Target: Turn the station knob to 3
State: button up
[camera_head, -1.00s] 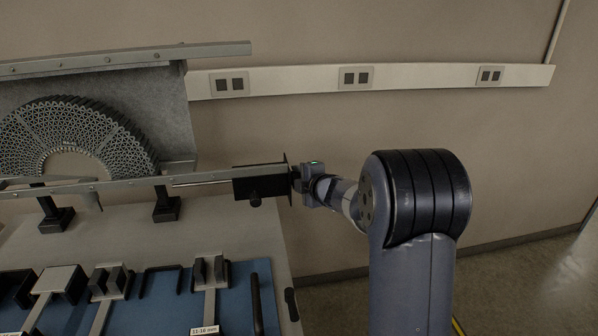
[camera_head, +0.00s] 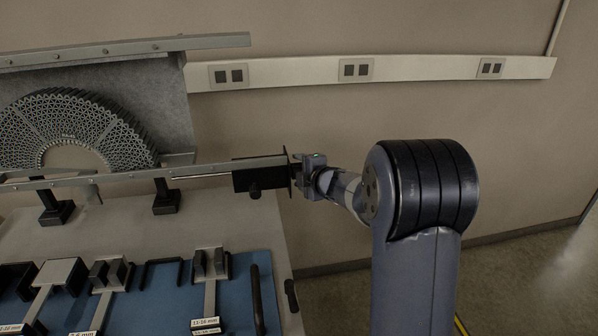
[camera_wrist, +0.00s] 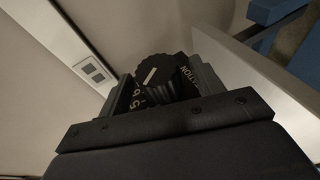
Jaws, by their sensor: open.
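The station knob (camera_wrist: 151,73) is dark and round with a ribbed edge and a pale pointer line. It shows in the wrist view, with partly hidden white lettering around it. The number it points at cannot be read. In the head view the black station box (camera_head: 258,179) sits at the right end of the rail, and its knob is hidden. My gripper (camera_wrist: 152,88) is open, with its fingers on either side of the knob; whether they touch it cannot be told. In the head view my gripper (camera_head: 298,172) is at the box's right side.
The lattice specimen (camera_head: 70,115), a fan of tubes, stands left behind the rail (camera_head: 120,178). A blue mat (camera_head: 150,300) with several black fixtures lies in front on the bench (camera_head: 190,225). A wall trunking with sockets (camera_head: 355,71) runs behind. Floor is open at right.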

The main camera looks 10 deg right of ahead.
jog(key=v, duration=1)
jog(key=shift+a, duration=0.1)
dwell(2.3)
